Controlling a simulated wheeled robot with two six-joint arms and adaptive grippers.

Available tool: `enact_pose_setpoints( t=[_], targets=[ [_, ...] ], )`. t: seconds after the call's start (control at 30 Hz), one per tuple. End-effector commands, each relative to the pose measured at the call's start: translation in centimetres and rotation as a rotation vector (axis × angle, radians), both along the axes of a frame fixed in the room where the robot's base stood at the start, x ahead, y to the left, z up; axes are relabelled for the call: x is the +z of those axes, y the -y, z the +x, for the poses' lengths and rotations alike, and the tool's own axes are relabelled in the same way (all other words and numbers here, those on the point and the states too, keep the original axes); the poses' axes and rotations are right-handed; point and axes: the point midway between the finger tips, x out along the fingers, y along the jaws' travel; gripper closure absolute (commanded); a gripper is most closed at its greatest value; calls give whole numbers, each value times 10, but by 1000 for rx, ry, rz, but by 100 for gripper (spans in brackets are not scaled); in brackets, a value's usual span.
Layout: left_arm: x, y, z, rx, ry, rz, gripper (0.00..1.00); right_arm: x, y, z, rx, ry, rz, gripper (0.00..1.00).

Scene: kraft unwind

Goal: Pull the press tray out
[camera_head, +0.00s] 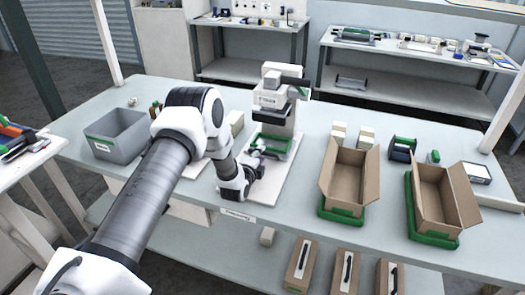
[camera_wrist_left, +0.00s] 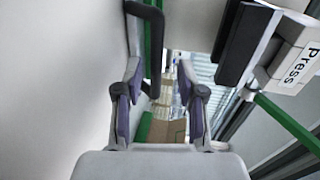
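The white press (camera_head: 272,100) stands on a white board on the table; its label "Press" (camera_wrist_left: 298,66) shows in the left wrist view. The press tray (camera_head: 272,146), with a green rim, sits low in the press. My left gripper (camera_head: 258,160) is at the front of the tray. In the left wrist view my left gripper (camera_wrist_left: 160,85) has its fingers apart, with the dark tray handle (camera_wrist_left: 153,60) between them. I cannot tell whether either finger touches the handle. The arm and gripper hide part of the tray front. My right gripper is not in view.
A grey bin (camera_head: 118,133) stands left of my arm. Two open cardboard boxes (camera_head: 345,177) (camera_head: 446,199) sit in green trays to the right. Small pale blocks (camera_head: 366,138) and a dark green-trimmed dispenser (camera_head: 402,149) lie behind them.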

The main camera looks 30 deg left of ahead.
Motion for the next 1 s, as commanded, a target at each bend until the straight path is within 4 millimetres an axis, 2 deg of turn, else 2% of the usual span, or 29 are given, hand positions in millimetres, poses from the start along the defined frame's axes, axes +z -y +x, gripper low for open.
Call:
enact_pose_setpoints(
  t=[0.13, 0.4, 0.43, 0.53, 1.0],
  targets=[
    [-3, -4, 20, 0, 1, 1, 61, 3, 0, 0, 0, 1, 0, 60],
    [-5, -6, 24, 0, 0, 0, 61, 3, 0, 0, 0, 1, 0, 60],
    [-5, -6, 24, 0, 0, 0, 64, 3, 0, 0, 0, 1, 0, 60],
    [-5, -6, 24, 0, 0, 0, 100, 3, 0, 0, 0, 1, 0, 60],
    [-5, -6, 24, 1, 1, 0, 100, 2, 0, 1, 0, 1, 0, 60]
  ],
)
